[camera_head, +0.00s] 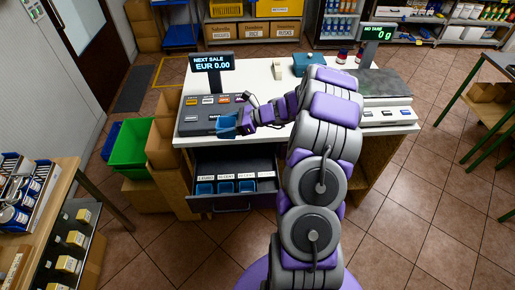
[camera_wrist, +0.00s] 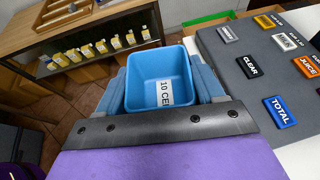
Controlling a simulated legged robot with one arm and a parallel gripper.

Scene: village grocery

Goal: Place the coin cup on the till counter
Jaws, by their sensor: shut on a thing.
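My gripper (camera_head: 237,124) is shut on a blue coin cup (camera_head: 226,127) at the near left side of the white till counter (camera_head: 262,72). In the wrist view, the cup (camera_wrist: 161,66) sits between both fingers, its open top facing the camera and a partly visible "10 CE" label inside. It looks empty. In the head view the cup overlaps the front edge of the grey key panel (camera_head: 196,118); I cannot tell whether it touches it. In the wrist view the panel lies to the cup's right.
Below, an open drawer (camera_head: 236,204) holds blue cups (camera_head: 226,187) on its left, with a labelled bare spot to their right. A "NEXT SALE" display (camera_head: 211,62), a teal box (camera_head: 307,63) and a scale-like dark plate (camera_head: 385,83) stand on the counter. Green crate (camera_head: 130,146) at left.

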